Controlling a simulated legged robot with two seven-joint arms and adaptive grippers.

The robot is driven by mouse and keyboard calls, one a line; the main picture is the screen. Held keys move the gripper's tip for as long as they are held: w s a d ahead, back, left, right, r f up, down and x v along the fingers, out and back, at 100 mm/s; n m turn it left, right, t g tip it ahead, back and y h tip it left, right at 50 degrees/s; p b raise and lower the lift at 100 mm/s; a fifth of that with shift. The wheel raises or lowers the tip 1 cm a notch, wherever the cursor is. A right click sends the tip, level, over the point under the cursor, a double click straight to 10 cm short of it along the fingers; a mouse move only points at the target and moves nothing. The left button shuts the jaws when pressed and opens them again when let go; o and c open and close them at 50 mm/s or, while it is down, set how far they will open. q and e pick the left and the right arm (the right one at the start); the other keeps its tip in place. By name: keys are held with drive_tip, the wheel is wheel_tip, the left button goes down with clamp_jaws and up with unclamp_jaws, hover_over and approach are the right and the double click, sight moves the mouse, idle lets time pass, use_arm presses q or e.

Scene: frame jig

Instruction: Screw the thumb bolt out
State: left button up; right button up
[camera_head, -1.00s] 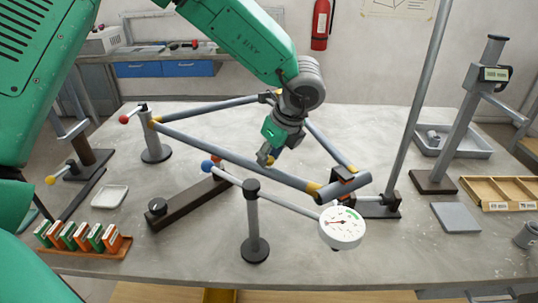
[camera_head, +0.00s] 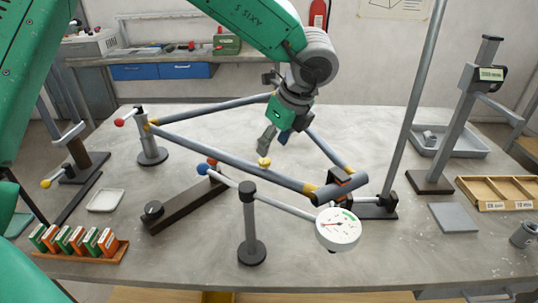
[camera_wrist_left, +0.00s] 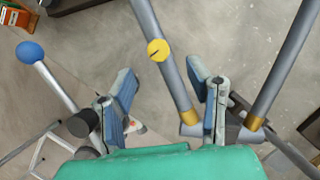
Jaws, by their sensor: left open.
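The thumb bolt (camera_head: 264,162) has a yellow round head and stands on the front grey tube (camera_head: 220,152) of the tube frame. In the left wrist view the bolt head (camera_wrist_left: 158,50) shows as a yellow disc with a dark slot. My left gripper (camera_head: 276,143) is open and empty just above the bolt, apart from it. In the left wrist view its two blue-grey fingers (camera_wrist_left: 161,82) are spread, with the tube running between them and the bolt ahead of the tips. My right gripper is out of view.
A dial gauge (camera_head: 338,229) on a post (camera_head: 251,225) stands in front of the frame. A slanting pole (camera_head: 411,110) rises right of it. A blue-ended lever (camera_head: 203,168) lies near the dark bar (camera_head: 185,203). An orange rack (camera_head: 85,251) sits front left.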

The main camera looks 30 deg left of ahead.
use_arm(q)
drive_tip(key=v, duration=0.6)
drive_tip(key=shift+d, duration=0.2)
